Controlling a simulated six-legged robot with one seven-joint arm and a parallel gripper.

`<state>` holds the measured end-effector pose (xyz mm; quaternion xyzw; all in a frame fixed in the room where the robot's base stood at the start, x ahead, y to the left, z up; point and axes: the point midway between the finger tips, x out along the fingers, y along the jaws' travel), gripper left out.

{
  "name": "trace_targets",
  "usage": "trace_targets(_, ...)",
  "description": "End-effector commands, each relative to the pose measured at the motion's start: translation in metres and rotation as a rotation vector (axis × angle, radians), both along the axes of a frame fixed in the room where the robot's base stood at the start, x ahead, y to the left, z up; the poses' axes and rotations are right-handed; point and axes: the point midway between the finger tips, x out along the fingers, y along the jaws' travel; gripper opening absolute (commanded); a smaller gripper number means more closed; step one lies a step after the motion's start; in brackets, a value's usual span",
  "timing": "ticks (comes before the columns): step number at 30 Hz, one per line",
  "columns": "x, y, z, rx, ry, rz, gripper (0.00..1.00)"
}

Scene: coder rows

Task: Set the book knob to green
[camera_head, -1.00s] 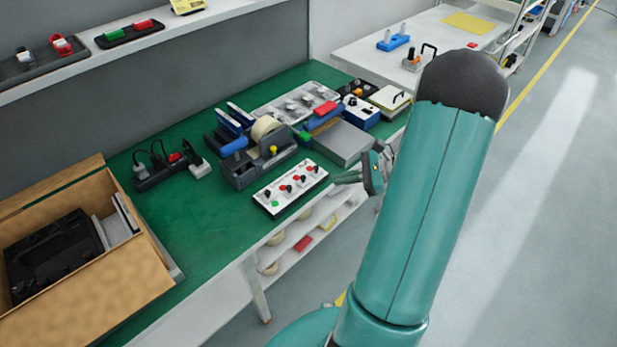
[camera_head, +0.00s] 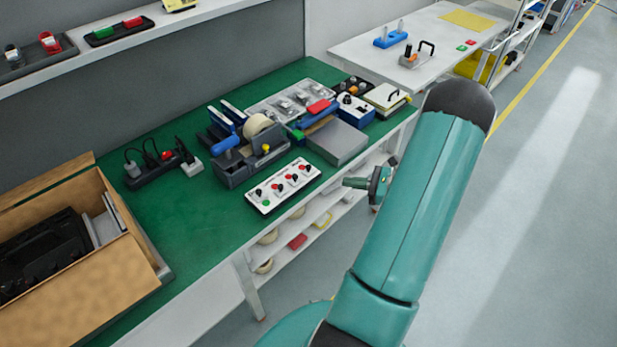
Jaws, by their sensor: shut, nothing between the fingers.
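A white control panel (camera_head: 256,201) with several small black knobs and red and pale spots lies on the green bench top, near its front edge. Its labels are too small to read, so I cannot tell which knob is the book knob or where it points. My gripper (camera_head: 346,182) is to the right of the panel, beyond the bench's front edge in the picture, and apart from the panel. Its fingers point left and look shut, with nothing seen between them. My teal arm hides part of the gripper's wrist.
A dark tape dispenser (camera_head: 237,170) and a grey box (camera_head: 338,143) stand behind the panel. A power strip (camera_head: 150,174) and a cardboard box (camera_head: 95,290) are to the left. A shelf with tape rolls is under the bench. Open green surface lies left of the panel.

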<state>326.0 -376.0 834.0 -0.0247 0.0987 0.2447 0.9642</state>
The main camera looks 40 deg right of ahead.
Motion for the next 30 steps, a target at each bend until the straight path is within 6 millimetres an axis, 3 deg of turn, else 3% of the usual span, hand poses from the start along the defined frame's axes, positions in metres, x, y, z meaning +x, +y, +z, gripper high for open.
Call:
trace_targets(7,0.018,0.01,-0.004,0.001,-0.001,0.006,0.0)
trace_targets(24,0.11,0.06,-0.026,0.0,0.0,0.008,0.0)
trace_targets(30,0.121,0.066,-0.028,-0.001,0.0,0.006,0.0)
